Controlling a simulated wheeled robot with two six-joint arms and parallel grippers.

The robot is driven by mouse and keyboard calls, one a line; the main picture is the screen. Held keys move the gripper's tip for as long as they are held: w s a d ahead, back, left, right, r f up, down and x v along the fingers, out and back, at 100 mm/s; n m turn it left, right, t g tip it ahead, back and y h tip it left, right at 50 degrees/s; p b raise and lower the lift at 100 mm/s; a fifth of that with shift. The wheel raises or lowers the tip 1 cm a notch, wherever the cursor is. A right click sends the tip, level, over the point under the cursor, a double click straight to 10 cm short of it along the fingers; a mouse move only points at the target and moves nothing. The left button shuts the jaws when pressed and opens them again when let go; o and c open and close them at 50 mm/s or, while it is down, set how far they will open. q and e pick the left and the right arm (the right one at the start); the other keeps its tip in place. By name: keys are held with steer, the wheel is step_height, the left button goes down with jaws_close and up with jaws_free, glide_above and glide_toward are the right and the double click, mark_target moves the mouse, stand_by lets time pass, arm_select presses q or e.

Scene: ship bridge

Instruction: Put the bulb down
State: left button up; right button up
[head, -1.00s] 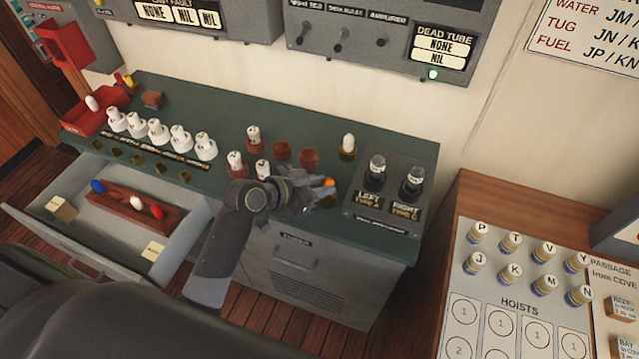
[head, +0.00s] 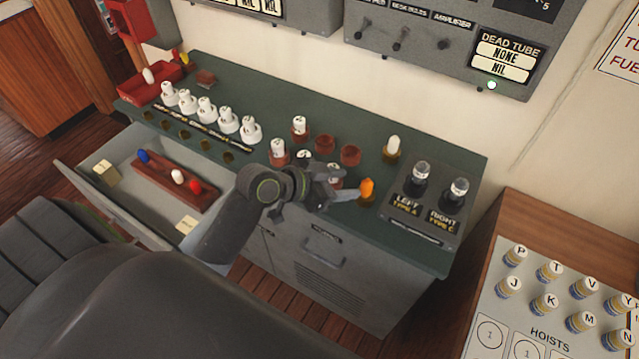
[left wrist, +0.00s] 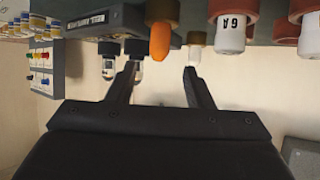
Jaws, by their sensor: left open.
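The orange bulb (head: 367,187) stands upright in a brass socket near the front edge of the green bench top, left of the LEFT and RIGHT tube panel. In the left wrist view, which is upside down, the orange bulb (left wrist: 160,41) sits in its brass socket (left wrist: 163,11) just beyond the fingertips. My left gripper (head: 345,184) is open and empty, just left of the bulb and apart from it. Its two spread fingers (left wrist: 160,70) show in the wrist view. A white bulb (head: 393,146) stands in another brass socket behind. My right gripper is not in view.
The tube panel (head: 408,217) with two dark tubes stands close to the right. White-capped tubes in red sockets (head: 350,154) and a row of white tubes (head: 228,120) are on the bench. An open drawer (head: 120,203) holds a brown rack.

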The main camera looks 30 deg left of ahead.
arm_select(q)
steer(key=v, duration=0.7)
steer(key=shift+b, duration=0.35)
steer(key=shift+d, duration=0.1)
steer(key=s+a+f+n+g+y, duration=0.35)
steer(key=s+f+y, duration=0.2)
steer(key=s, duration=0.45)
steer(key=s+a+f+n+g+y, duration=0.35)
steer(key=s+f, duration=0.35)
steer(key=s, duration=0.3)
step_height(320, 180, down, 27)
steer(key=a+b, duration=0.2)
steer(key=s+f+g+b, duration=0.1)
steer(key=s+f+g, duration=0.1)
steer(key=s+f, duration=1.3)
steer(key=shift+d+f+n+h+b, duration=0.3)
steer(key=shift+d+f+h+b, duration=0.15)
steer(key=shift+f, duration=0.45)
